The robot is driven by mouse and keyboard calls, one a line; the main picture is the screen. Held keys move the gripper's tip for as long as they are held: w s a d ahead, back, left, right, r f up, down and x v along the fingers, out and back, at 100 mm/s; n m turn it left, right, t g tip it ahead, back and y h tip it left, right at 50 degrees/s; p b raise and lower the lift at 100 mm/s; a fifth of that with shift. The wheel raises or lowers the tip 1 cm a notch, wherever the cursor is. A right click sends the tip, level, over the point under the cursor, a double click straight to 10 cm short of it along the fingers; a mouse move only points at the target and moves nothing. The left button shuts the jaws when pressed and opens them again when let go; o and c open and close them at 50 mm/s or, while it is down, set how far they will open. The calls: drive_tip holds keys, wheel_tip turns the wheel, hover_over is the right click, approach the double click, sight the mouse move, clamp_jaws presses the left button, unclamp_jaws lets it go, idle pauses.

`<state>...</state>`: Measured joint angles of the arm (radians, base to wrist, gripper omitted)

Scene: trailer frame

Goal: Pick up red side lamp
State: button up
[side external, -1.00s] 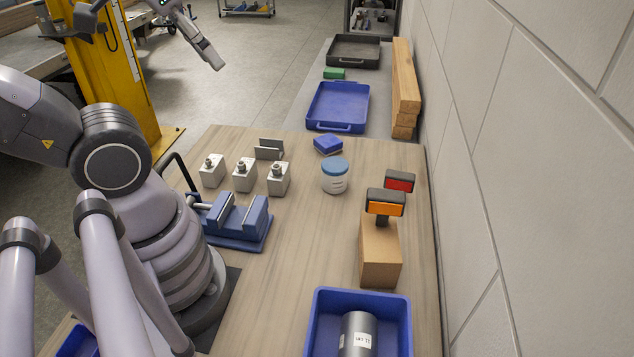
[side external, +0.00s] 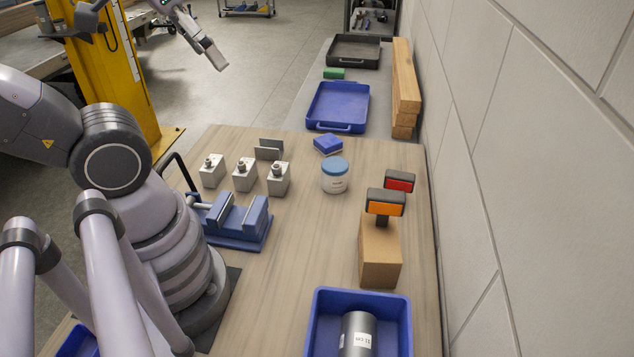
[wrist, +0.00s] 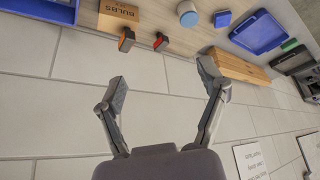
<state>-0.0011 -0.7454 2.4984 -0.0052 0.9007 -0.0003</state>
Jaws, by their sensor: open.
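The red side lamp (side external: 399,181) has a dark housing and a red face. It stands near the table's right edge, by the wall, behind the orange lamp (side external: 386,203). Its lower part is hidden there. In the wrist view the red lamp (wrist: 161,41) is above the gap between my fingers, right of the orange lamp (wrist: 126,38). My gripper (wrist: 162,80) is open and empty, fingers wide apart, with the wall behind them. In the side view my gripper (side external: 216,58) is at the top left, raised and well away from the lamp.
A blue vise (side external: 237,220) and a blue bin (side external: 316,325) are on the table. The wall (side external: 530,150) bounds the right.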

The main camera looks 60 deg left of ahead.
drive_tip(key=w+d+f+n+g+h, duration=0.2)
drive_tip(key=w+f+n+h, duration=0.25)
drive_tip(key=w, duration=0.45)
drive_tip(key=w+d+f+n+g+h, duration=0.2)
drive_tip(key=w+d+f+n+h, duration=0.25)
drive_tip(key=w, duration=0.55)
drive_tip(key=w+a+f+n+t+h, duration=0.2)
drive_tip(key=w+a+f+n, duration=0.3)
drive_tip(key=w+f+n, duration=0.4)
drive_tip(key=n+t, duration=0.5)
drive_tip(key=n, duration=0.3)
approach(399, 174)
drive_tip(key=x, duration=0.7)
drive_tip(key=shift+f, duration=0.15)
drive_tip(key=x, duration=0.5)
drive_tip(key=shift+w+d, duration=0.2)
drive_tip(key=shift+d, duration=0.05)
drive_tip(key=c, duration=1.3)
